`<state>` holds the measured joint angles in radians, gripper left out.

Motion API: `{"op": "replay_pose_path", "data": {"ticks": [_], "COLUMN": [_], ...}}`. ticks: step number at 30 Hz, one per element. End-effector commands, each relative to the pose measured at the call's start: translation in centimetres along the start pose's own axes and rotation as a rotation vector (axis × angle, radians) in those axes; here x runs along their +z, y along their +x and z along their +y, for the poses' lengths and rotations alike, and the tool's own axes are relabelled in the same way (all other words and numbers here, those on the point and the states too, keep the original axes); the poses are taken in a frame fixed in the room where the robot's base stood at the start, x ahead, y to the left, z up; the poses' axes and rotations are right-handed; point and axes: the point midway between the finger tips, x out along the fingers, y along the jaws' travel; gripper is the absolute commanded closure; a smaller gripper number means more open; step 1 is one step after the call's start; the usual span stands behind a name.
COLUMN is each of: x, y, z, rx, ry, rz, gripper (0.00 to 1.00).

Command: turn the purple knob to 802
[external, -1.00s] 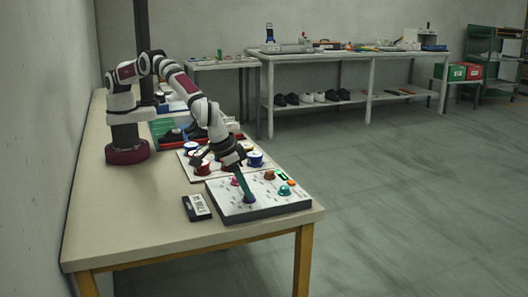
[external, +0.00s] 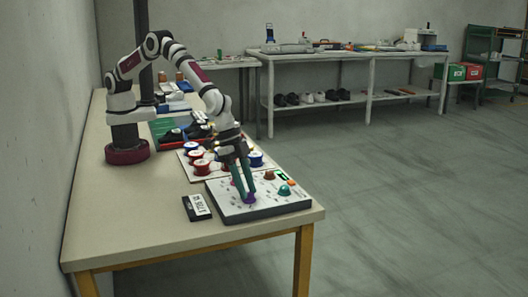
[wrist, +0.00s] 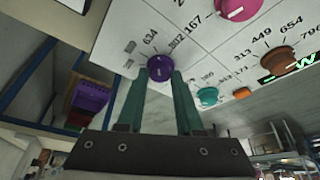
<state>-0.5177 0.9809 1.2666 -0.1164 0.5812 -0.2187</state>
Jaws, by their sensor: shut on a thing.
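The purple knob (external: 249,198) is at the near left of the white control panel (external: 225,206). In the wrist view the purple knob (wrist: 160,68) has printed numbers around it, 634 and 802 among them; its exact pointer angle is too small to read. My gripper (external: 246,189) reaches down to the knob from above. In the wrist view the green fingers of my gripper (wrist: 160,80) are on either side of the knob, shut on it. The fingertips partly cover its lower edge.
A pink knob (wrist: 238,8), a teal knob (wrist: 207,96) and a brown knob (wrist: 277,60) share the panel. A black box with a white label (external: 197,207) lies left of it. Red and blue spools (external: 202,166) stand behind. The table front is clear.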

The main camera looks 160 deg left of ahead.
Motion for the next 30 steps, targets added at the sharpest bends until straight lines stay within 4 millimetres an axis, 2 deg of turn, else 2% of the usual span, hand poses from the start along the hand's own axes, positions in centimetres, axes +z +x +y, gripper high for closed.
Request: {"op": "replay_pose_path", "data": {"ticks": [15,30], "x": [-0.06,-0.17], "y": [0.08,0.08], "z": [-0.52,-0.63], "rx": [0.151,0.200], "ry": [0.366,0.491], "rz": [-0.001,0.000], "gripper": [1.00,1.00]}}
